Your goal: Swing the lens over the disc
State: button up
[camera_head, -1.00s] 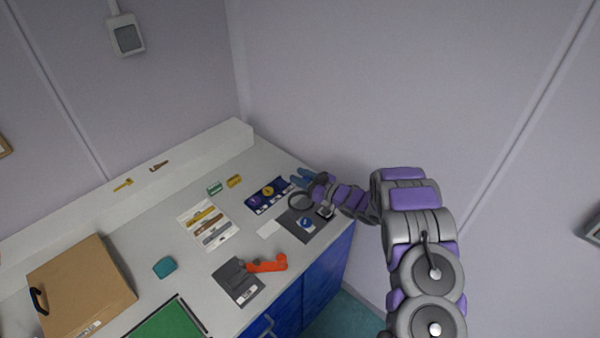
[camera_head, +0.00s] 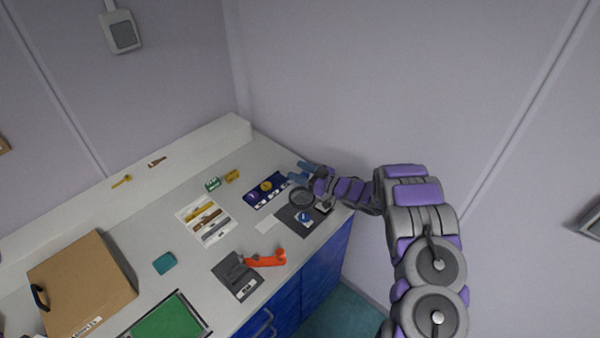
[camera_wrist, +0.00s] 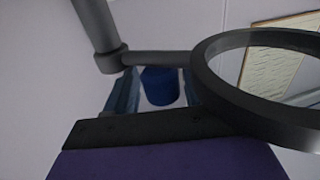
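The lens is a round glass in a dark ring (camera_head: 301,197), which also fills the right of the wrist view (camera_wrist: 212,85). A grey rod joins it to an upright post (camera_wrist: 95,25). A blue disc (camera_head: 304,216) with a white mark lies on a dark pad at the bench's right end. The lens ring appears just behind it, not over it. My gripper (camera_head: 303,172) is beside the lens. In the wrist view its blue fingers (camera_wrist: 156,90) are apart, with a blue knob-like cylinder (camera_wrist: 160,86) between them. Whether they touch it is unclear.
A dark blue tray (camera_head: 252,204) with discs is left of the lens. A cardboard box (camera_head: 80,285) is far left. The wall is close behind my gripper.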

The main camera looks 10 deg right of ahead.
jog(key=v, duration=1.7)
jog(key=shift+s+d+p, duration=0.15)
jog(key=shift+s+p, duration=0.05)
jog(key=shift+p, duration=0.2)
jog(key=shift+f, duration=0.1)
